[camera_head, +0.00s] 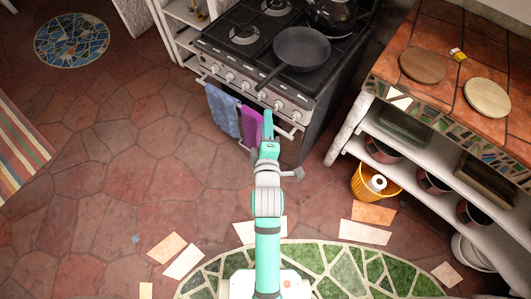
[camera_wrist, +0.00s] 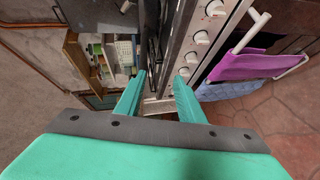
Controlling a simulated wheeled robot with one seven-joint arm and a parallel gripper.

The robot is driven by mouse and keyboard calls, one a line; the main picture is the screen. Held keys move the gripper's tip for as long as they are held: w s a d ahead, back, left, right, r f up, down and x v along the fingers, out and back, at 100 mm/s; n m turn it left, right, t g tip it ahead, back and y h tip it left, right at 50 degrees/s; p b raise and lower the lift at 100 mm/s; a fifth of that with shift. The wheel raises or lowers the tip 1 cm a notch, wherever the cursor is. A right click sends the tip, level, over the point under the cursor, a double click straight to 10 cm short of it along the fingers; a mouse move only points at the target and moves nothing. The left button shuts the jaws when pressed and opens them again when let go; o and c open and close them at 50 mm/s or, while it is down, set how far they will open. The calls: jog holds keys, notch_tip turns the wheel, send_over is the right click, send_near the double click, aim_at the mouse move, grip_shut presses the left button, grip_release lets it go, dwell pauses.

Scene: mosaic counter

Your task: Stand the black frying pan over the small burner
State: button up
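The black frying pan (camera_head: 302,47) sits on the front right of the stove top (camera_head: 262,60), its handle pointing toward the front edge and the knobs. Two burners show bare on the left, one in front (camera_head: 243,33) and one behind (camera_head: 275,7); I cannot tell for sure which is the small one. My gripper (camera_head: 268,120) is in front of the stove, below the pan handle in the picture and apart from the pan. In the wrist view my gripper (camera_wrist: 161,76) is open, with nothing clearly held between the fingers.
A dark kettle (camera_head: 332,14) stands behind the pan. A blue towel (camera_head: 222,109) and a purple towel (camera_head: 251,126) hang on the oven rail near my gripper. A tiled counter (camera_head: 440,75) with round boards stands right; a yellow bin (camera_head: 366,190) is below.

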jog(key=s+f+m, duration=0.3)
jog(key=s+m, duration=1.3)
jog(key=s, duration=1.5)
jog(key=shift+s+a, duration=0.15)
jog(key=shift+s, duration=0.1)
